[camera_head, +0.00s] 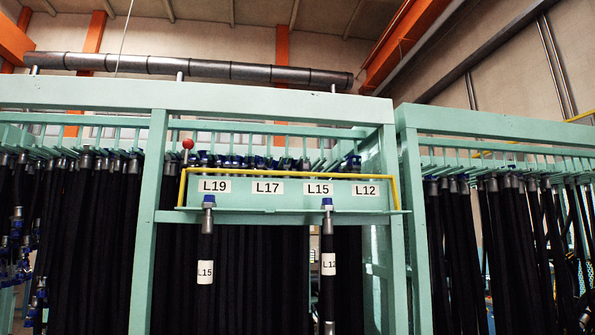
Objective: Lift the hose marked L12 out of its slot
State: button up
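The hose marked L12 (328,295) hangs upright at the front of the green rack. Its white tag shows "L12", with the last digit partly cut at the edge, and its blue and metal top fitting (327,206) sits at the lower edge of the label panel (345,204), below the printed L15 label (318,189). The printed L12 label (366,190) is further right, with no front hose directly below it. A second front hose, tagged L15 (205,295), hangs below the L19 label (215,186). My gripper is not in view.
A yellow rail (290,172) frames the label panel. Dense black hoses (255,270) hang behind it and in the bays to the left (85,240) and right (520,250). Green posts (150,230) separate the bays. A red ball knob (187,144) stands at the rail's left end.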

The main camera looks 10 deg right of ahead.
aim_at(328, 269)
jog(key=i+l+u, duration=0.15)
jog(key=l, duration=0.25)
jog(key=i+l+u, duration=0.2)
jog(key=l, duration=0.2)
jog(key=l+u, duration=0.15)
jog(key=l, duration=0.25)
